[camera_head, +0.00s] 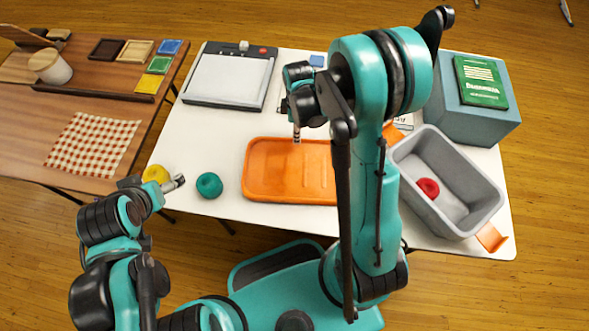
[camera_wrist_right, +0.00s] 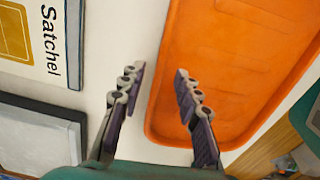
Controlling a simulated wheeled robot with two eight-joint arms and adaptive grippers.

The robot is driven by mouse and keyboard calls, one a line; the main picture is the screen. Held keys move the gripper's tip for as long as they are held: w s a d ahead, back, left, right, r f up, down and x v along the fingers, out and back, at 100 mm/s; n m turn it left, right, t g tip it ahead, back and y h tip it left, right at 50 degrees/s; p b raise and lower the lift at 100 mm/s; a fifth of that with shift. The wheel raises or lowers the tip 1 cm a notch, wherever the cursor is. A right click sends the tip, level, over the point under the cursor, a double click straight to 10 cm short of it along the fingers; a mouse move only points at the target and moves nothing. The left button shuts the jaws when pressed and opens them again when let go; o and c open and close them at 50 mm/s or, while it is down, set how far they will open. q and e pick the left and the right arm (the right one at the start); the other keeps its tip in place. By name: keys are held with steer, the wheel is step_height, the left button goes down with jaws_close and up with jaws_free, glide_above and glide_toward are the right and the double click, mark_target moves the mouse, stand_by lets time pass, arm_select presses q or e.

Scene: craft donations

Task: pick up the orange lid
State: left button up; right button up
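The orange lid (camera_head: 275,182) lies flat on the white table in front of me, its right end hidden behind my right arm. It fills much of the right wrist view (camera_wrist_right: 240,60). My right gripper (camera_head: 297,136) is above the lid's far edge. In the right wrist view its fingers (camera_wrist_right: 158,90) are apart and empty, one over the lid's rim side and one over the white table. My left gripper (camera_head: 155,184) is at the table's left front corner, fingers apart, with a yellow ball (camera_head: 156,173) showing behind or between them; I cannot tell if they touch.
A teal ball (camera_head: 209,185) sits left of the lid. A grey crate (camera_head: 470,213) holding a red ball (camera_head: 428,187) stands right. Behind are a blue-grey box (camera_head: 455,118) with a green book (camera_head: 481,82) and a flat grey device (camera_head: 228,78). A brown table (camera_head: 60,105) stands left.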

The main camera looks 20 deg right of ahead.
step_height(320, 180, down, 3)
steer(key=shift+b, duration=0.4)
steer(key=shift+r, duration=0.1)
jaws_close()
steer(key=shift+r, duration=0.1)
